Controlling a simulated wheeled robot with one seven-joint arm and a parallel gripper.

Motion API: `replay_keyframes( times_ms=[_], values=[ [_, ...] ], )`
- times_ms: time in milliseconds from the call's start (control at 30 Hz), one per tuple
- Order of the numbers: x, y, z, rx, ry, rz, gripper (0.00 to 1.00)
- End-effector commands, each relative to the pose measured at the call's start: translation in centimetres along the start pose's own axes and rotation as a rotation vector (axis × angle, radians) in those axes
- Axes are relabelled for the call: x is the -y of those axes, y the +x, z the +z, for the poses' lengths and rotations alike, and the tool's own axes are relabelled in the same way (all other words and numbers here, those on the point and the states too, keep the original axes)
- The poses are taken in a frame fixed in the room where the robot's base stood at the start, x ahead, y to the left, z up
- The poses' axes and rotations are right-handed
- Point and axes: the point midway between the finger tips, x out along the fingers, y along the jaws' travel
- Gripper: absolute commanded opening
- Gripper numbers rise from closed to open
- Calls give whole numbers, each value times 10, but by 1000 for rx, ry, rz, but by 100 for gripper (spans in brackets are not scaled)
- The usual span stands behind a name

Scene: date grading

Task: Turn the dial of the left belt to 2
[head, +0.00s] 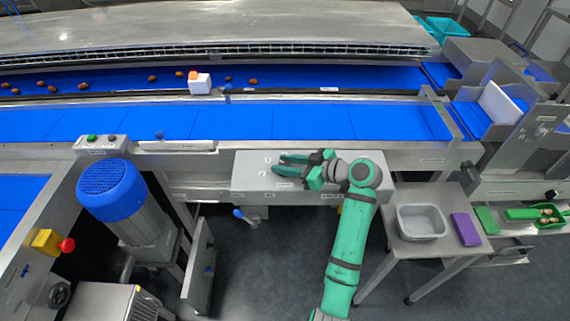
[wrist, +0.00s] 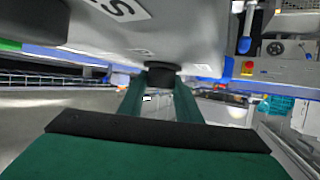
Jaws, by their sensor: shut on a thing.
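A grey control box (head: 245,182) is mounted on the front of the blue belt line, below the belt (head: 300,122). My gripper (head: 281,165) reaches its face from the right, and its green fingers cover the dial in the head view. In the wrist view, a round black dial (wrist: 161,73) sits between the fingertips of my gripper (wrist: 160,86), which is shut on it. The dial stays on the box. Its pointer and the number it stands at cannot be made out. A large printed label (wrist: 122,8) is partly cut off.
A blue motor (head: 112,190) stands at the left, near a red stop button (head: 67,245). A small table with a grey tub (head: 421,222) and a purple block (head: 466,229) is at the right. Dark floor (head: 270,270) is open below the box.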

Motion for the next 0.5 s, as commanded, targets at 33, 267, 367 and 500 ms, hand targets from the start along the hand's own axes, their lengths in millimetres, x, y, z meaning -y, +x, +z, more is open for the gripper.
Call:
replay_keyframes(
  times_ms=[33, 267, 367, 500],
  values=[
    [-3, 0, -2, -1, -17, -38, 8],
    [-3, 0, -2, 0, -99, -241, 8],
    [-3, 0, -2, 1, -136, -329, 8],
    [-3, 0, -2, 1, -186, -449, 8]
  ],
)
